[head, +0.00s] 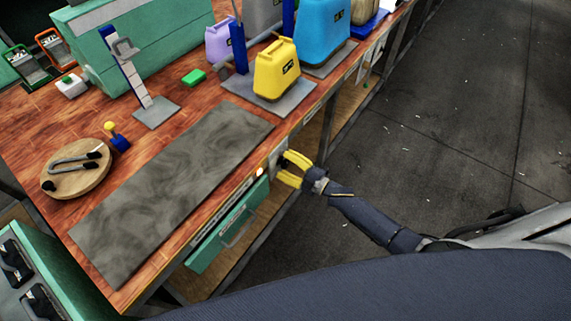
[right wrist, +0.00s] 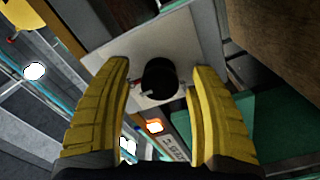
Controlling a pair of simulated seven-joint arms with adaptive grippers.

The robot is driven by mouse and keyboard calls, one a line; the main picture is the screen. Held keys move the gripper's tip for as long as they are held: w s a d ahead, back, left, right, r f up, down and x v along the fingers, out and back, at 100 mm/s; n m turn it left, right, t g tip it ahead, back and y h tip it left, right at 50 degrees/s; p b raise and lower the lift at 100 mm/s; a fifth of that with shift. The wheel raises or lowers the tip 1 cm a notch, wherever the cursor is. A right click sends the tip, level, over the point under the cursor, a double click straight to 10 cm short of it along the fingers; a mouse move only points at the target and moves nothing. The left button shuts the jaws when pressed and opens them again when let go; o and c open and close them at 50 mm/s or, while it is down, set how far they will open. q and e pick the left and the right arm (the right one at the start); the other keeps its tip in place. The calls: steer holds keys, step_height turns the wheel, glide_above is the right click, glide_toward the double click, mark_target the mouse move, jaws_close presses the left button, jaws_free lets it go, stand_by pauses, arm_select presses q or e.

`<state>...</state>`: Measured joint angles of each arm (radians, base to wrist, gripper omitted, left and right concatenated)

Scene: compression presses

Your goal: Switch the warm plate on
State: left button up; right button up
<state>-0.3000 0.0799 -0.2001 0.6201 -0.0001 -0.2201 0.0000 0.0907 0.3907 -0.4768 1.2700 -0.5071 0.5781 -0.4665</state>
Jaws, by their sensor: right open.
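A flat mottled grey plate (head: 170,190), which looks like the warm plate, lies along the front of the wooden bench. In the right wrist view a round black knob (right wrist: 159,78) sits on a pale panel (right wrist: 112,70). An orange lamp (right wrist: 154,126) glows near it; an orange light (head: 259,172) also shows on the bench front in the head view. My right gripper (head: 284,168) is at the bench front, its yellow fingers open on either side of the knob, with visible gaps. In the head view the fingers hide the knob. My left gripper is out of sight.
Below the bench top is a green drawer (head: 228,228) with a handle. Yellow (head: 276,72) and blue (head: 325,30) jugs stand on grey bases farther back. A round wooden board (head: 77,183) lies beside the plate.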

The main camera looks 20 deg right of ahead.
steer(key=v, duration=1.2)
stand_by(0.5)
